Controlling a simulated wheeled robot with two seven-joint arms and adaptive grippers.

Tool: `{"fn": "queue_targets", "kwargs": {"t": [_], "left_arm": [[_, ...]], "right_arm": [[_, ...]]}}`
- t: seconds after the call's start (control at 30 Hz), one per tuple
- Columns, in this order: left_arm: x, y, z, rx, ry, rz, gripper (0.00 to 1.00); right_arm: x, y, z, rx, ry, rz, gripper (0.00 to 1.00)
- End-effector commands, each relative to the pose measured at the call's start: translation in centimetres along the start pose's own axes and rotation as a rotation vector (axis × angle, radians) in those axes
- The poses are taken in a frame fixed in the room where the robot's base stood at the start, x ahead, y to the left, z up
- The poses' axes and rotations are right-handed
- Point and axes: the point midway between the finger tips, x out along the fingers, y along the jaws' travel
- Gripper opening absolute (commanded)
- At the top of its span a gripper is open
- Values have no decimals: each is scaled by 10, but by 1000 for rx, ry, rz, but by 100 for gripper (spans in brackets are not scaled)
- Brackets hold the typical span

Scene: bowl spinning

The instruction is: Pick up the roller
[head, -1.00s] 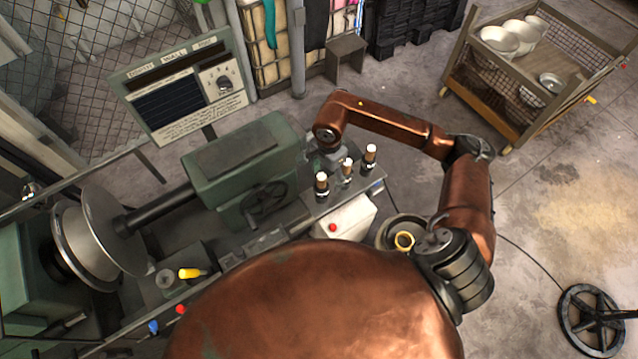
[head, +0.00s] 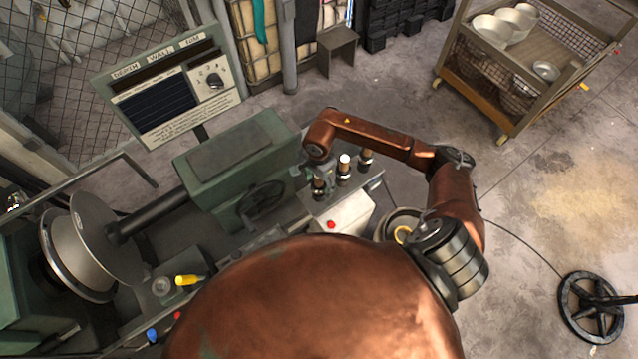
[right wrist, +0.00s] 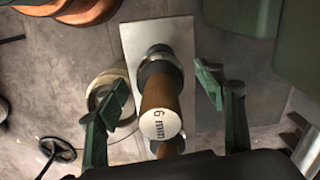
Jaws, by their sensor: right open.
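Three rollers with brown bodies and pale tops stand in a row on the lathe bench in the head view: a left one (head: 319,190), a middle one (head: 343,166) and a right one (head: 366,157). My right gripper (head: 316,174) is at the left roller and partly hides it. In the right wrist view, a roller marked "6 mm" (right wrist: 160,113) stands between the open fingers of my right gripper (right wrist: 163,84), with a gap on each side. Part of another roller (right wrist: 168,149) shows below it. My left gripper is not in view.
The green lathe housing (head: 235,160) is left of the rollers. A white box with a red button (head: 345,213) is close in front. A control panel (head: 170,90) stands behind. A cart (head: 505,128) with metal bowls is at the back right.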

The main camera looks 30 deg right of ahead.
Motion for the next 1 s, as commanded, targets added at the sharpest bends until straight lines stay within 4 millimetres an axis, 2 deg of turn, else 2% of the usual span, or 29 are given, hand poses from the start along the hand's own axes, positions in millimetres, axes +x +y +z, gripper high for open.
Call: {"fn": "queue_targets", "kwargs": {"t": [0.27,1.0], "left_arm": [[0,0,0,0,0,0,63],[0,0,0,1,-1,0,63]], "right_arm": [[4,-1,0,-2,1,-1,63],[4,-1,0,-2,1,-1,13]]}}
